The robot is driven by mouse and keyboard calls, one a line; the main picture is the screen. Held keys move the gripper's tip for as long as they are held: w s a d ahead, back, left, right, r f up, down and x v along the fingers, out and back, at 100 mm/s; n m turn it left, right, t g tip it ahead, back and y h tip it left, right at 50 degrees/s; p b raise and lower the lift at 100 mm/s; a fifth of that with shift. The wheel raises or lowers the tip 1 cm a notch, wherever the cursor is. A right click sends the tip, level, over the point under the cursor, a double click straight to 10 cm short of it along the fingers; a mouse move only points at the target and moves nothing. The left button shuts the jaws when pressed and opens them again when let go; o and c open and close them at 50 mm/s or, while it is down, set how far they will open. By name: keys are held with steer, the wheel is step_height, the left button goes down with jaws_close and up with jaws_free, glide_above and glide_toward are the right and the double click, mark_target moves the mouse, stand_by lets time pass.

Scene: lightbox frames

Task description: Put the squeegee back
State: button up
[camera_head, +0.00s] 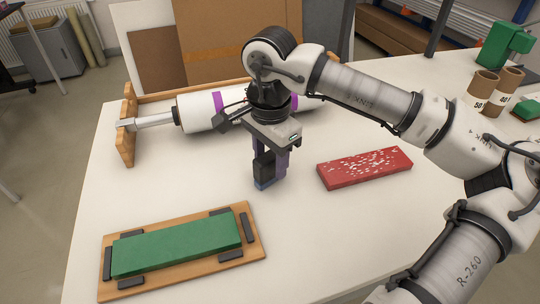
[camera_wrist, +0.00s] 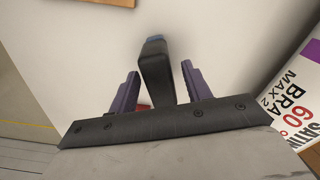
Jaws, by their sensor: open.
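A small dark block with a blue lower edge, which looks like the squeegee (camera_head: 263,166), is upright near the middle of the white table. In the wrist view the squeegee (camera_wrist: 154,72) is between the two purple fingers of my gripper (camera_wrist: 160,69), with a gap on each side. My gripper (camera_head: 271,160) points down around it and is open. The squeegee's blue edge is at or close to the tabletop; I cannot tell if it touches. Its upper end is hidden behind the gripper body.
A green block (camera_head: 175,245) lies on a wooden board (camera_head: 255,242) with black stops at front left. A red, white-flecked block (camera_head: 365,168) lies to the right. A white roller (camera_head: 198,110) in a wooden cradle (camera_head: 128,145) is behind. Cardboard tubes (camera_head: 482,88) stand back right.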

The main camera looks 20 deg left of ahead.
mark_target(270, 155)
step_height(270, 155, up, 12)
stand_by(0.4)
stand_by(0.3)
